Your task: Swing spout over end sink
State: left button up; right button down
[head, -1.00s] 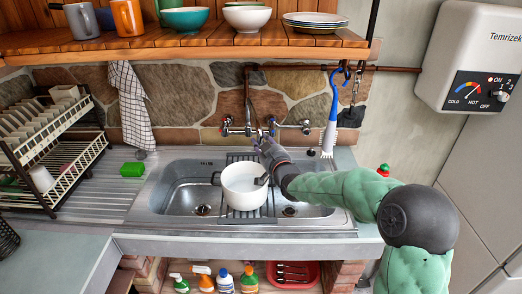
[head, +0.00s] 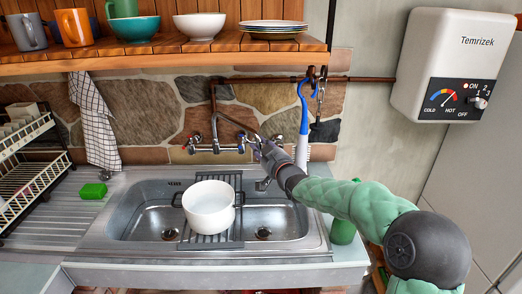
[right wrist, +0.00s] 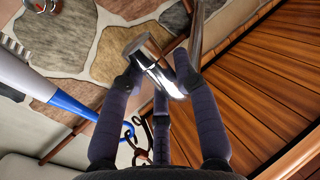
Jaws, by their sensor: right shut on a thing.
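The chrome spout (head: 238,124) comes off the wall tap and slants right, its outer end at my right gripper (head: 264,148). That gripper is shut on the spout; in the right wrist view the dark fingers (right wrist: 158,85) close around its shiny curved end (right wrist: 160,65). The steel sink has a left bowl (head: 150,222) and a right bowl (head: 280,218). The spout end is near the wall, behind the right bowl; the gripper partly hides it. My left gripper is not in view.
A white pot (head: 209,210) stands on a dark rack (head: 212,240) between the bowls. A blue-handled brush (head: 303,125) hangs close to my right gripper. A wooden shelf (head: 150,62) with dishes runs above. A green bottle (head: 343,228) stands beside my right arm.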

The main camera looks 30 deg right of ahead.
jog(key=shift+d+f, duration=0.1)
jog(key=shift+f, duration=0.15)
jog(key=c, duration=1.1)
grip_release()
jog(key=shift+o, duration=0.9)
jog(key=shift+w, duration=0.2)
jog(key=shift+s+r, duration=0.1)
jog(key=shift+s, duration=0.05)
jog(key=s+a, duration=0.1)
jog(key=s, duration=1)
jog(key=shift+s+a, duration=0.25)
jog(key=shift+s, duration=0.15)
